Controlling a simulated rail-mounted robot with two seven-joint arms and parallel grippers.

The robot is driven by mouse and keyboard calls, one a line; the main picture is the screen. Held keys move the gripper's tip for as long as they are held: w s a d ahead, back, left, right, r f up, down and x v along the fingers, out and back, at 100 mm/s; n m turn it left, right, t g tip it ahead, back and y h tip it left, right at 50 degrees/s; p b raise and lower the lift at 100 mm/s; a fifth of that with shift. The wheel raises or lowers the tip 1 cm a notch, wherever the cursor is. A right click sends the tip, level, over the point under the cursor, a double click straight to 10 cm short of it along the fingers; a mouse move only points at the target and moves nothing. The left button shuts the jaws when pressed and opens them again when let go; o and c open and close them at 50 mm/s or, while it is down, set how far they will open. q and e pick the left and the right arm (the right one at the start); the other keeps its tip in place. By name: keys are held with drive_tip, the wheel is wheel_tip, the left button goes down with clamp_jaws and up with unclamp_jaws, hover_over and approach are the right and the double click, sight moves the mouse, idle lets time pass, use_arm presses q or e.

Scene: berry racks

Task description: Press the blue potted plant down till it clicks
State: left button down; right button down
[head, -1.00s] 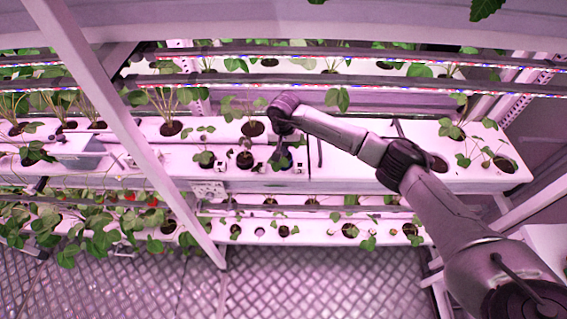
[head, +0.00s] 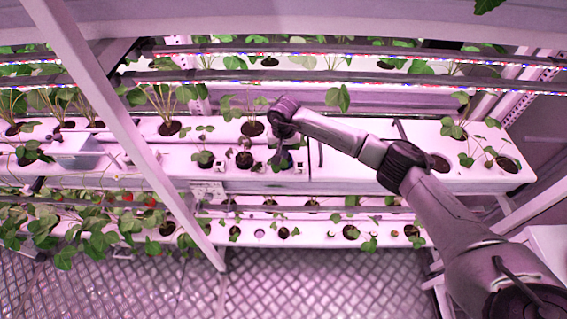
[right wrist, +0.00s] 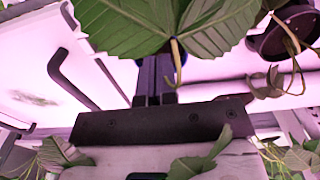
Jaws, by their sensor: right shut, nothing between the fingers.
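My right gripper (head: 280,160) is shut and points down at the front row of the white upper planter. It also shows in the right wrist view (right wrist: 157,84), its dark fingers together with no object between them. A small potted plant (head: 287,163) sits in the planter right at the fingertips, partly hidden by them. I cannot make out its pot's blue colour in the head view. In the right wrist view, large green leaves (right wrist: 128,24) cover the fingertips, so touching or apart cannot be told. My left gripper is not in view.
Neighbouring plants stand close by on the left, including one dark pot (head: 244,160). Light strips (head: 400,84) run across above the planter. A slanted white post (head: 130,130) crosses on the left. The planter's white top (head: 350,165) is bare to the right of the gripper.

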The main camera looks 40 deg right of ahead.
idle(0.4)
drive_tip(key=shift+r+p, duration=0.7)
drive_tip(key=shift+r, duration=0.55)
drive_tip(key=shift+r+p, duration=0.8)
drive_tip(key=shift+r, duration=0.95)
drive_tip(key=shift+a, duration=0.1)
